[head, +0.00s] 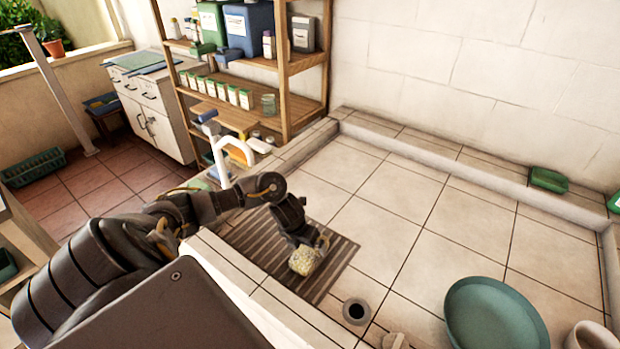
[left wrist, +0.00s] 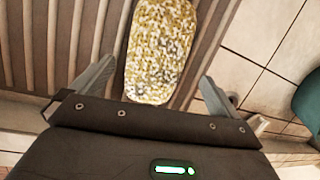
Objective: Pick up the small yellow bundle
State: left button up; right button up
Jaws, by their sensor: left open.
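The small yellow bundle (head: 305,261) is a speckled yellow and white lump on the brown slatted mat (head: 336,281) in the tiled basin. In the left wrist view the bundle (left wrist: 160,50) fills the upper middle, upright in the picture. My left gripper (head: 312,244) is just above and behind it in the head view, and partly covers it. In the left wrist view the two fingers of my left gripper (left wrist: 152,85) are apart, one on each side of the bundle's near end, with gaps visible. My right gripper is not in view.
A dark round drain (head: 356,311) lies right of the mat. A raised tiled ledge (head: 480,175) borders the basin. A wooden shelf (head: 300,66) stands behind, and the middle tiles are clear.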

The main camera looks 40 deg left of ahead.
aim_at(308, 248)
pick_arm(q)
jog(key=x, duration=0.4)
jog(key=shift+w+a+f, duration=0.25)
jog(key=shift+w+a, duration=0.1)
jog(key=c, duration=1.2)
jog(key=shift+r, duration=0.15)
jog(key=shift+r, duration=0.2)
notch_tip(308, 248, up, 3)
jog(key=shift+w+f+b, duration=0.1)
jog(key=shift+f+b, duration=0.1)
jog(key=shift+b, duration=0.2)
jog(key=s+r, duration=0.1)
jog(key=s+d+r, duration=0.1)
jog(key=s+r, duration=0.2)
jog(key=r, duration=0.1)
jog(key=shift+s+d+r+p, duration=0.15)
jog(key=shift+d+r+p, duration=0.05)
jog(key=shift+d+p, duration=0.15)
jog(key=s+d+r, duration=0.3)
jog(key=s+r, duration=0.1)
jog(key=s, duration=0.5)
jog(key=shift+d+r, duration=0.2)
